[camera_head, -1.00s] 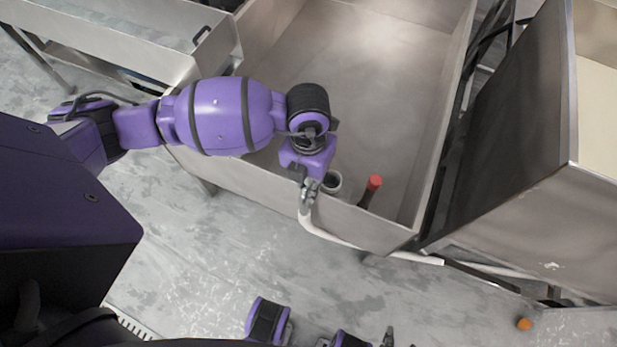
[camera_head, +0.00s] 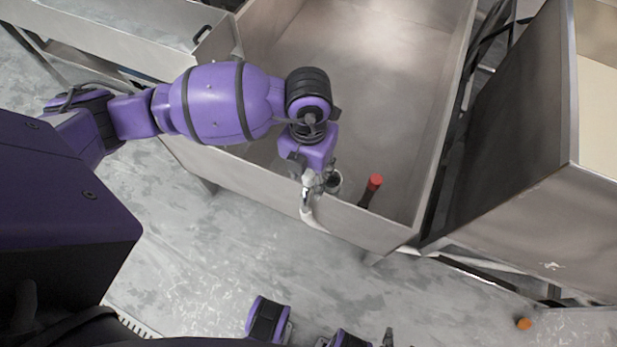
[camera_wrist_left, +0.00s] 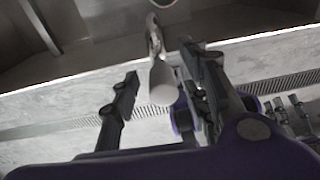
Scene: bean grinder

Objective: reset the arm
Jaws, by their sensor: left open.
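My left gripper (camera_head: 313,190) hangs over the front wall of the metal trough (camera_head: 365,90), at the end of my purple left arm. In the left wrist view its two dark fingers (camera_wrist_left: 160,68) are spread apart. A pale handle with a metal stem (camera_wrist_left: 162,82) lies between them in that view, with gaps visible on both sides. The pale piece also shows below the gripper in the head view (camera_head: 311,217). My right gripper (camera_head: 388,338) is barely visible at the bottom edge, and its finger state is unclear.
A round dark-mouthed cup (camera_head: 333,182) and a dark bottle with a red cap (camera_head: 374,183) stand in the trough beside the left gripper. A taller metal bin (camera_head: 520,150) is at the right. A small orange object (camera_head: 524,324) lies on the floor.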

